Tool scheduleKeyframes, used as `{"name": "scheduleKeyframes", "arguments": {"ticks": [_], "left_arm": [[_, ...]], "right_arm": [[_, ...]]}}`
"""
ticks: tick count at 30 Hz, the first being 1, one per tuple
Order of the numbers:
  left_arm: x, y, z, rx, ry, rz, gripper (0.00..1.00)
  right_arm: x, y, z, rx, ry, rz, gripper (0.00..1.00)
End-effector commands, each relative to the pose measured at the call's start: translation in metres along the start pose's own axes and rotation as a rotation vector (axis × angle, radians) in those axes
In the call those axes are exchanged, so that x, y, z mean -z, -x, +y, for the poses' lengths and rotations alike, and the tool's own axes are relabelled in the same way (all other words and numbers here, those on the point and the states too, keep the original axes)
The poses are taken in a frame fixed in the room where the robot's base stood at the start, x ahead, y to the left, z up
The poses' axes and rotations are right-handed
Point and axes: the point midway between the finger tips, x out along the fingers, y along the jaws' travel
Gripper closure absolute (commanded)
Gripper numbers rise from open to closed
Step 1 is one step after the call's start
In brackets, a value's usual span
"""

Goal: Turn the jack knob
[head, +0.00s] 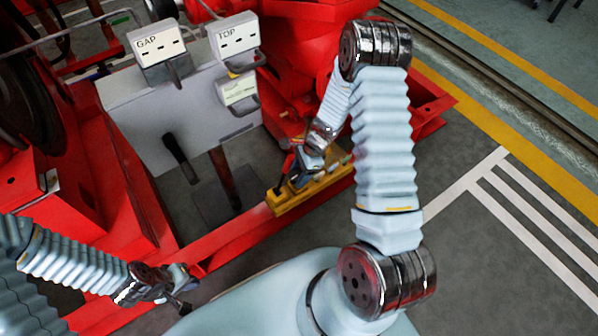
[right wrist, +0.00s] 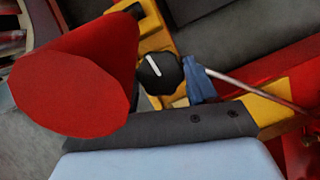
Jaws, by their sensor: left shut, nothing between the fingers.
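My left gripper (head: 185,304) is shut and empty at lower left, away from the jack.
A thick red cylindrical part (right wrist: 75,85) stands close to the knob. A grey panel with labelled boxes, GAP (head: 155,42) and TOP (head: 235,38), stands at the back. Red frame beams (head: 235,235) edge the work area. Open grey floor (head: 470,245) lies to the right.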

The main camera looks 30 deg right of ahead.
Motion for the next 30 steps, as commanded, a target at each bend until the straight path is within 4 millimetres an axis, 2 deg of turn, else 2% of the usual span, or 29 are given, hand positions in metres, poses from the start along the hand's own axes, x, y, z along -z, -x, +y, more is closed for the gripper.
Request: {"name": "scheduleKeyframes", "arguments": {"ticks": [1, 4, 5, 8, 16, 25, 26, 30], "left_arm": [[0.0000, 0.0000, 0.0000, 0.000, 0.000, 0.000, 1.00], [0.0000, 0.0000, 0.0000, 0.000, 0.000, 0.000, 1.00], [0.0000, 0.0000, 0.0000, 0.000, 0.000, 0.000, 1.00], [0.0001, 0.0030, 0.0009, 0.000, 0.000, 0.000, 1.00], [0.0006, 0.0082, 0.0022, 0.002, 0.000, 0.002, 1.00], [0.0005, 0.0080, 0.0022, 0.002, 0.000, 0.002, 1.00], [0.0005, 0.0080, 0.0022, 0.002, 0.000, 0.002, 1.00], [0.0005, 0.0080, 0.0022, 0.002, 0.000, 0.002, 1.00]], "right_arm": [[0.0000, 0.0001, -0.0002, 0.000, 0.000, 0.000, 0.56], [0.0000, 0.0002, -0.0002, 0.001, 0.000, 0.000, 0.71], [0.0000, 0.0002, -0.0002, 0.001, 0.000, 0.000, 0.73], [-0.0010, 0.0012, -0.0009, -0.015, 0.038, 0.000, 0.73], [-0.0011, -0.0003, -0.0033, -0.149, 0.362, 0.000, 0.73], [-0.0009, 0.0000, -0.0028, -0.160, 0.388, -0.001, 0.73], [-0.0009, 0.0000, -0.0029, -0.160, 0.388, -0.001, 0.40], [-0.0008, 0.0000, -0.0028, -0.160, 0.387, 0.000, 0.19]]}}
